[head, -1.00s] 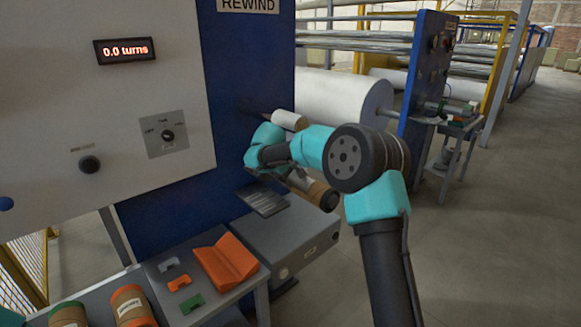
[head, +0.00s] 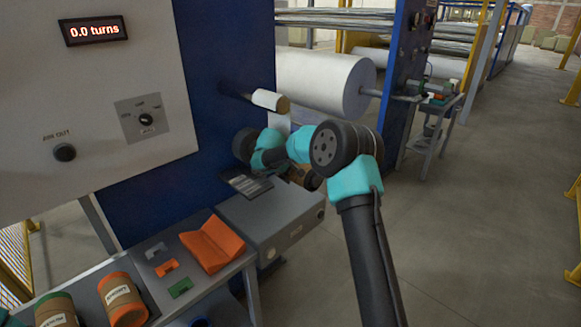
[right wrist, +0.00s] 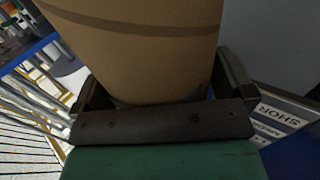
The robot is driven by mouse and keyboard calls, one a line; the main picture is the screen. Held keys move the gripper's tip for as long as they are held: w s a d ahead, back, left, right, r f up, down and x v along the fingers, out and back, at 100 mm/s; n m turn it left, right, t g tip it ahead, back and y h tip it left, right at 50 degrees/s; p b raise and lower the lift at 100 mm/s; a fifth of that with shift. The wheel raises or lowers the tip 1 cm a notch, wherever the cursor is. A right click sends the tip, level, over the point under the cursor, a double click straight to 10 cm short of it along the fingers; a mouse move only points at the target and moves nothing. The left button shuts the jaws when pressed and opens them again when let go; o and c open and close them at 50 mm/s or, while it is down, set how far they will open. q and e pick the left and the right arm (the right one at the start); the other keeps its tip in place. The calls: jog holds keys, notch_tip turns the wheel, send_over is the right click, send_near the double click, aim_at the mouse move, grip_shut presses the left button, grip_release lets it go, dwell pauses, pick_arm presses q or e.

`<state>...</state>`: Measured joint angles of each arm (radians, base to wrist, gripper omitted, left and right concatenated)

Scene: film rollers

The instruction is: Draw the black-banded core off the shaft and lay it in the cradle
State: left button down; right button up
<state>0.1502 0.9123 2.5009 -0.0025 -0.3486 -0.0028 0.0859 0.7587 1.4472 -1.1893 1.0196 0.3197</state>
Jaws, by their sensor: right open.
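The core (head: 312,181) is brown with a dark end and is mostly hidden behind my right arm in the head view. In the right wrist view, the brown core (right wrist: 135,55) with a dark band fills the space between the jaws of my right gripper (right wrist: 165,85). The jaws are open around it, one on each side. The shaft under the core is hidden. The orange V-shaped cradle (head: 212,245) lies empty on the bench. My left gripper is not in view.
Two more cores, one orange-ended (head: 123,300) and one green-ended (head: 56,310), stand on the bench (head: 225,283). Small clips lie beside the cradle. A grey box (head: 268,220) stands below the arm. A white roll (head: 270,100) sits on an upper shaft against the blue panel.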

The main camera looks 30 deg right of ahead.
aim_at(314, 178)
jog(key=shift+c, duration=0.4)
jog(key=c, duration=0.6)
jog(key=shift+r, duration=0.1)
jog(key=shift+c, duration=0.5)
jog(key=shift+s+d, duration=0.1)
jog(key=shift+s, duration=0.05)
jog(key=shift+s+d+r, duration=0.1)
jog(key=shift+s+d, duration=0.1)
jog(key=shift+s, duration=0.55)
jog(key=shift+s+d+f, duration=0.1)
jog(key=shift+s+d, duration=0.15)
jog(key=shift+s, duration=0.5)
jog(key=shift+s+d+r, duration=0.1)
jog(key=shift+s+d, duration=0.1)
jog(key=shift+s, duration=0.55)
jog(key=shift+s, duration=0.1)
jog(key=shift+s+d, duration=0.25)
jog(key=shift+s, duration=0.5)
jog(key=shift+s+d, duration=0.2)
jog(key=shift+s, duration=0.6)
jog(key=shift+s+d, duration=0.25)
jog(key=shift+s, duration=0.5)
